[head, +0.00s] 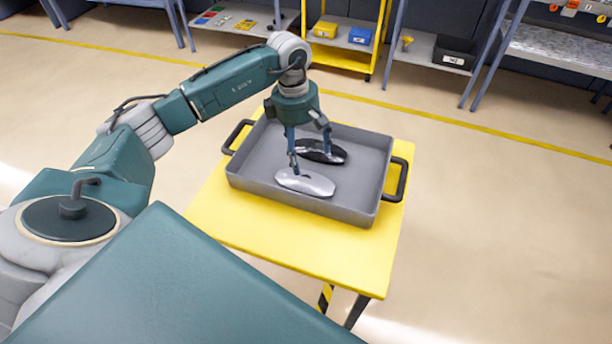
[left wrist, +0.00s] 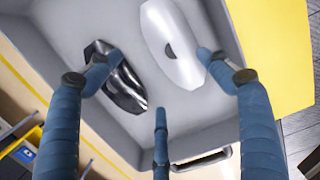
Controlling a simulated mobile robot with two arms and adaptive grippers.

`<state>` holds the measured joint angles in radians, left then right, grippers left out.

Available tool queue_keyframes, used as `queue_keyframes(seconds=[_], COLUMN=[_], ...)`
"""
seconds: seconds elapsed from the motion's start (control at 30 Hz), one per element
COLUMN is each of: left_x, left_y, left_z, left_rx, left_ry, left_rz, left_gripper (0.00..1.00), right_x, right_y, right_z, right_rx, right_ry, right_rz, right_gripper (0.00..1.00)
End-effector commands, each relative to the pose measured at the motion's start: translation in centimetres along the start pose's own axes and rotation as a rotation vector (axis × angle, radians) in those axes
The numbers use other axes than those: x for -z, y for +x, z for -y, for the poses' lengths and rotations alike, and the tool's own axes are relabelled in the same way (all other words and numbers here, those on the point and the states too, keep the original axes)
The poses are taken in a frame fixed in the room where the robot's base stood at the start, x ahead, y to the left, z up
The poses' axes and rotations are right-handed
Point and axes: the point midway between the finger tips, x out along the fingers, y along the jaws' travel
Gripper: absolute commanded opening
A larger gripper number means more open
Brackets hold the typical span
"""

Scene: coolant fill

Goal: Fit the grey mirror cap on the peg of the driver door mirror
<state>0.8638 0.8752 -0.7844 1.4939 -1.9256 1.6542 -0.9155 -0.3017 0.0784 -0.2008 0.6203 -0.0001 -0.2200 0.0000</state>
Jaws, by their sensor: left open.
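The grey mirror cap (head: 311,186) is a pale, glossy shell lying in the grey tray (head: 290,196), towards its near side. In the left wrist view the cap (left wrist: 182,68) shows a dark rounded mark near its middle. A black cap (head: 320,154) lies behind it, and also shows in the left wrist view (left wrist: 126,88). My left gripper (head: 311,163) points down into the tray with its blue fingers spread. It is open and empty, one finger close by the grey cap; contact cannot be told. The driver door mirror and its peg are not in view. My right gripper is not in view.
The tray has raised walls and black handles, and stands on a yellow table (head: 280,234). Bare tabletop is free in front of the tray. Shelves with a yellow bin (head: 325,30) and a blue bin (head: 360,35) stand along the back, beyond open floor.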

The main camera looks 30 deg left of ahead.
Motion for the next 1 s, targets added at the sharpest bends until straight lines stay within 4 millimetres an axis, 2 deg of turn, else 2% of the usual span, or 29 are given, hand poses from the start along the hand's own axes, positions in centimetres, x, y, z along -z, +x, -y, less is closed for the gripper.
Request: queue_keyframes(seconds=[0.27,0.4,0.53,0.8,0.87,1.0], left_x=[-0.2,-0.5,-0.4,-0.4,-0.4,-0.4], left_y=[2.3,4.4,6.0,6.6,6.6,6.6], left_z=[0.5,1.1,0.9,0.8,0.8,0.8], left_rx=[0.004,0.006,0.002,-0.001,-0.001,-0.001], left_ry=[0.000,-0.001,0.000,0.000,0.000,0.000], left_rz=[0.002,0.002,0.003,0.003,0.003,0.003], left_gripper=[0.79,0.79,0.79,0.79,0.71,0.43], right_x=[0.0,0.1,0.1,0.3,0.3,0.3], right_y=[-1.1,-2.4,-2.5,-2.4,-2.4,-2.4], right_z=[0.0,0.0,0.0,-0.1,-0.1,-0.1], right_rx=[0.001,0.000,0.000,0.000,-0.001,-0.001], right_ry=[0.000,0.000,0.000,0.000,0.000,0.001], right_rz=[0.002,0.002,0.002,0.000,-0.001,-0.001], right_gripper=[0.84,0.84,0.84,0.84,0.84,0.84])
